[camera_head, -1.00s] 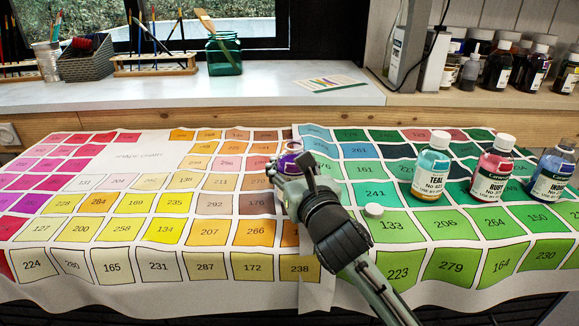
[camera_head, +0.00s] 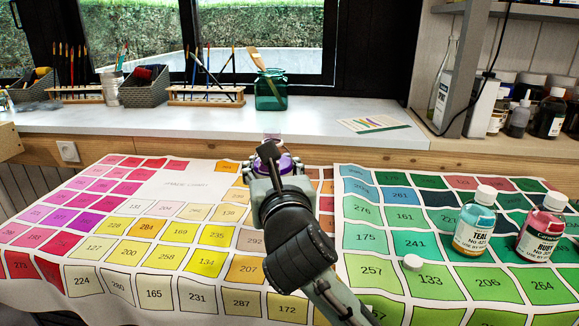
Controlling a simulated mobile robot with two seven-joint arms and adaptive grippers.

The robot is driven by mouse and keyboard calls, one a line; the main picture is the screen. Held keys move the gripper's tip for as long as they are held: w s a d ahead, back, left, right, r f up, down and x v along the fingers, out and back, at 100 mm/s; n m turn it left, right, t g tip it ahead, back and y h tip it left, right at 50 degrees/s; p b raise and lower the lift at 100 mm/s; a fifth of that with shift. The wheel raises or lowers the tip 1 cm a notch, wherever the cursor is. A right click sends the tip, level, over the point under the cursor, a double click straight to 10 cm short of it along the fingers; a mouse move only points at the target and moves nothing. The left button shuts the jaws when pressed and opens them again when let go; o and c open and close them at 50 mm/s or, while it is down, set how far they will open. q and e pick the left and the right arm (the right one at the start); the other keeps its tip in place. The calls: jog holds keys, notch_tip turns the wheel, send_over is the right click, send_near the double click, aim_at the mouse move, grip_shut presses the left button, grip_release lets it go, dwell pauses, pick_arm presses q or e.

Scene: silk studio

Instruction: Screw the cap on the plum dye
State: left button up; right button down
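The plum dye (camera_head: 287,163) is a small bottle with purple contents, mostly hidden behind my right gripper. My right gripper (camera_head: 274,168) comes in from the lower right, with fingers on both sides of the bottle, and appears shut on it. The bottle's base is hidden, and I cannot tell its height above the cloth. A loose white cap (camera_head: 412,262) lies on the green part of the chart cloth, to the right of my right arm and apart from it. My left gripper is not in view.
The teal bottle (camera_head: 473,232) and the ruby bottle (camera_head: 541,235), both white-capped, stand right of the loose cap. A green glass jar (camera_head: 270,92) and brush racks (camera_head: 205,96) stand on the back counter. The chart's left side is clear.

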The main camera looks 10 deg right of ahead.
jog(key=shift+a+r, duration=0.1)
jog(key=shift+a, duration=0.05)
jog(key=c, duration=1.5)
grip_release()
grip_shut()
